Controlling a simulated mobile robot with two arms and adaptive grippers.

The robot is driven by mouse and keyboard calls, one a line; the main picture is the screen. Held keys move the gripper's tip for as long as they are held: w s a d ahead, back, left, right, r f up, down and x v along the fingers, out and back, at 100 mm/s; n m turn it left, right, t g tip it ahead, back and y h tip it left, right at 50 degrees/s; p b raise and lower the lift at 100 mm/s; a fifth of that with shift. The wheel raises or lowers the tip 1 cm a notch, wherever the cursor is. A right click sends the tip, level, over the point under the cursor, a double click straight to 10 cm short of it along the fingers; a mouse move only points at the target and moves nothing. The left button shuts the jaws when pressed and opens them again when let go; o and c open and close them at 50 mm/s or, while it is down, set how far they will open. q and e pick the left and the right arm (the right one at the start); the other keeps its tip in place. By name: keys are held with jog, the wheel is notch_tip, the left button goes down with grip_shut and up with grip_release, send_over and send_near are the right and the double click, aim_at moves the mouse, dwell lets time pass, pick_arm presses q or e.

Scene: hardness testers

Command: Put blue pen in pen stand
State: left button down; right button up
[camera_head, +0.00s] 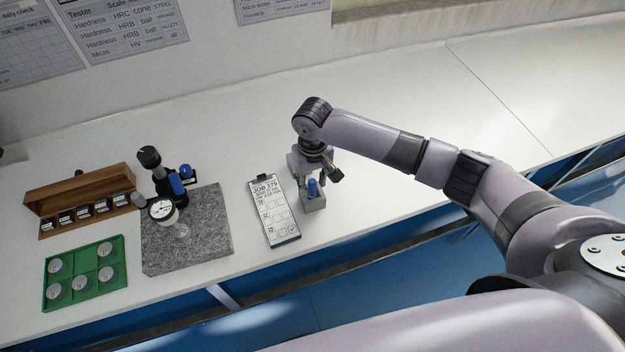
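The blue pen (313,188) shows as a short blue upright piece at the grey pen stand (314,204), near the table's front edge. The pen's lower part is hidden, so I cannot tell if it is seated in the stand or just in front of it. My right gripper (318,170) points down directly over the pen and stand. Its fingers are small and partly hidden, so I cannot tell whether they are open or closed on the pen. My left gripper is not in view.
A clipboard (274,222) lies left of the stand. Further left are a granite plate (210,246) with a dial-gauge tester (150,158), a green tray (120,262) with several round discs, and a wooden rack (85,186). The white table (400,80) is clear behind my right arm.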

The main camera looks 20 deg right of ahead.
jog(key=shift+o, duration=0.2)
notch_tip(320, 180, up, 12)
dwell(0.6)
